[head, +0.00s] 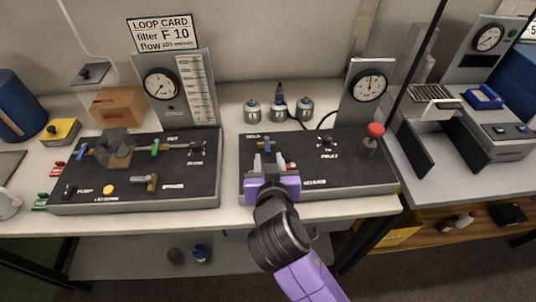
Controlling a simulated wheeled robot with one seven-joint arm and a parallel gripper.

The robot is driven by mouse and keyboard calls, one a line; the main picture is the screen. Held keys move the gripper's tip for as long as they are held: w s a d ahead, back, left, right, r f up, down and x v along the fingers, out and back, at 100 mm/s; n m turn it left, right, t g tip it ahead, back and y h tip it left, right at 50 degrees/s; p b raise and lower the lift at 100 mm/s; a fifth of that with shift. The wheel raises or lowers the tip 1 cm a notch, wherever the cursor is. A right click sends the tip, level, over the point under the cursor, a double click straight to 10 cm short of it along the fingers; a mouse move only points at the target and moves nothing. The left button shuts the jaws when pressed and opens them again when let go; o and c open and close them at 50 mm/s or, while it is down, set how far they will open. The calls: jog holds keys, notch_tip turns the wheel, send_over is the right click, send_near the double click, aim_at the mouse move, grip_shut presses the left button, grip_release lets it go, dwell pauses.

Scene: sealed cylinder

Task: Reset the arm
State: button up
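My arm comes up from the bottom of the head view, with a purple link and a dark wrist. My gripper (270,161) is over the left part of the right-hand black panel (350,175). Its two pale fingers point away from me and stand apart, with nothing visible held between them. A small blue-handled valve (264,146) is just beyond the fingertips; I cannot tell whether they touch it. A small red part (292,166) shows just right of the gripper. The gripper's body hides part of the panel's front.
Gauge posts (366,90) and several small metal weights (279,106) stand behind. The left black panel (120,190) carries valves and a dark block. A dark rod (418,50) crosses the right side.

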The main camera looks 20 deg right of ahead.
jog(key=shift+s+a+r, duration=0.15)
jog(key=shift+s+r, duration=0.05)
jog(key=shift+s, duration=0.25)
